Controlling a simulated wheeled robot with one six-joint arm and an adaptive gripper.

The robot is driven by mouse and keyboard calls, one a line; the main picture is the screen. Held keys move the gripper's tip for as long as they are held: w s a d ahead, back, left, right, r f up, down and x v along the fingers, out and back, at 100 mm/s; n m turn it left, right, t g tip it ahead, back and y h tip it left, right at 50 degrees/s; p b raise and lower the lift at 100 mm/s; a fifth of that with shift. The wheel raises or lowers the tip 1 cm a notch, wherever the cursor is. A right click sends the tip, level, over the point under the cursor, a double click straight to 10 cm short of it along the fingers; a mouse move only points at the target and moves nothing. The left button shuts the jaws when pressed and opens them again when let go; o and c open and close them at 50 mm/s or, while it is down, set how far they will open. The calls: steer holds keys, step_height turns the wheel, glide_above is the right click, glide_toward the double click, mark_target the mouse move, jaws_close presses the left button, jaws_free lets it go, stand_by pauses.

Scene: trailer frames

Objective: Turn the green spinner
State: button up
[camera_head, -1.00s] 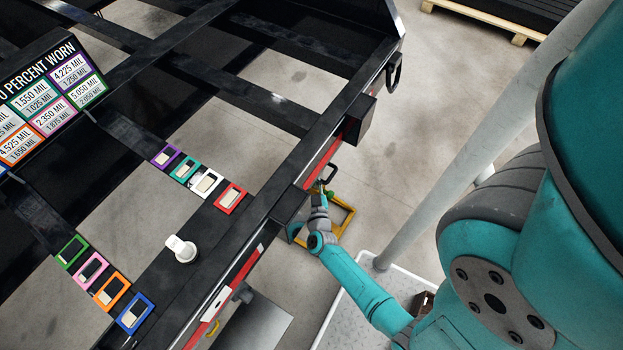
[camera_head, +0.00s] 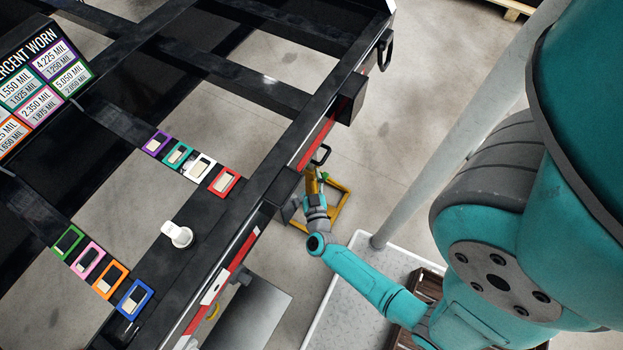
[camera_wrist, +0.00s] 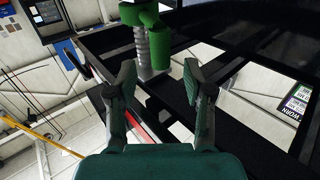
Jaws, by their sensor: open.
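The green spinner (camera_wrist: 159,30) shows at the top middle of the wrist view, with rounded green parts around a grey ridged post. The post lies between the fingers in the picture; I cannot tell whether either finger touches the green part. In the head view my gripper (camera_head: 313,184) is beside the trailer's edge, near a yellow piece. Only a small bit of green (camera_head: 323,177) shows there, and my arm's end hides much around it.
The black trailer frame (camera_head: 262,205) with a red and white stripe runs close along the left. A yellow frame (camera_head: 341,213) is beside my gripper. Coloured framed pads (camera_head: 225,181) and a white knob (camera_head: 177,235) are on the trailer.

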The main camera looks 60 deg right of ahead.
steer(key=shift+v, duration=2.85)
